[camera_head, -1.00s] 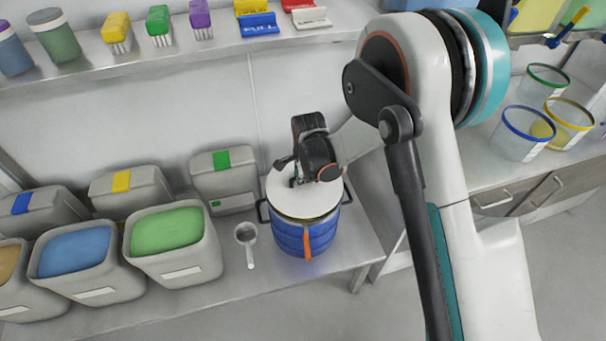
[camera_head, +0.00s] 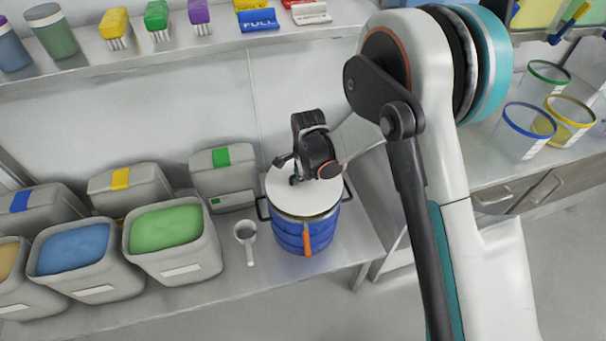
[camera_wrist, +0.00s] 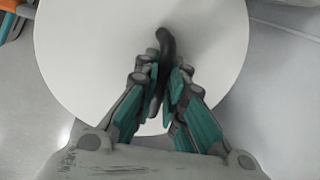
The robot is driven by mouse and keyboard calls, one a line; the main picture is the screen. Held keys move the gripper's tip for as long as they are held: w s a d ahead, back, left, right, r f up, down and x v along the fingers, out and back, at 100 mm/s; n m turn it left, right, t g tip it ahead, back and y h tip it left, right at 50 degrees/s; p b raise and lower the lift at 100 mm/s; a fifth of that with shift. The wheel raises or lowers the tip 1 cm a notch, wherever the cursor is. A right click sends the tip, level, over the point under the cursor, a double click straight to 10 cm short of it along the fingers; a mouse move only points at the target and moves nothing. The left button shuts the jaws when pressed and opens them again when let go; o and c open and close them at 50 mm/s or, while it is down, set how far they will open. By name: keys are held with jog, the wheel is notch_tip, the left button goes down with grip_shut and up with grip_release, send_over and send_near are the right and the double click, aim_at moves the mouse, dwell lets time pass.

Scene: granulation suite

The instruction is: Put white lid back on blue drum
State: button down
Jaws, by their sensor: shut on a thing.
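The blue drum (camera_head: 290,236) stands on the bench in the middle of the head view, with dark side handles and an orange lever (camera_head: 307,238) on its front. The white lid (camera_head: 306,202) is over the drum's top and looks about level; whether it is fully seated I cannot tell. In the wrist view the lid (camera_wrist: 90,45) fills most of the picture, with a dark handle (camera_wrist: 165,45) on it. My gripper (camera_wrist: 163,85) is shut on this handle. In the head view my gripper (camera_head: 297,178) is above the lid, and the handle is mostly hidden.
A grey scoop (camera_head: 248,240) lies left of the drum. Open bins with green powder (camera_head: 170,228) and blue powder (camera_head: 75,250) stand further left, closed grey bins (camera_head: 222,180) behind. A shelf (camera_head: 200,58) with brushes runs above. The bench's front edge is close to the drum.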

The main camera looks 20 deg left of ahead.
aim_at(305, 187)
jog(key=shift+f+b, duration=0.8)
jog(key=shift+f, duration=0.2)
dwell(0.5)
jog(key=c, duration=1.6)
grip_release()
jog(key=r, duration=0.4)
jog(key=s+r, duration=0.1)
jog(key=r, duration=0.2)
jog(key=s+d+r, duration=0.1)
jog(key=r, duration=0.3)
jog(key=shift+d+r, duration=0.1)
jog(key=shift+r, duration=0.25)
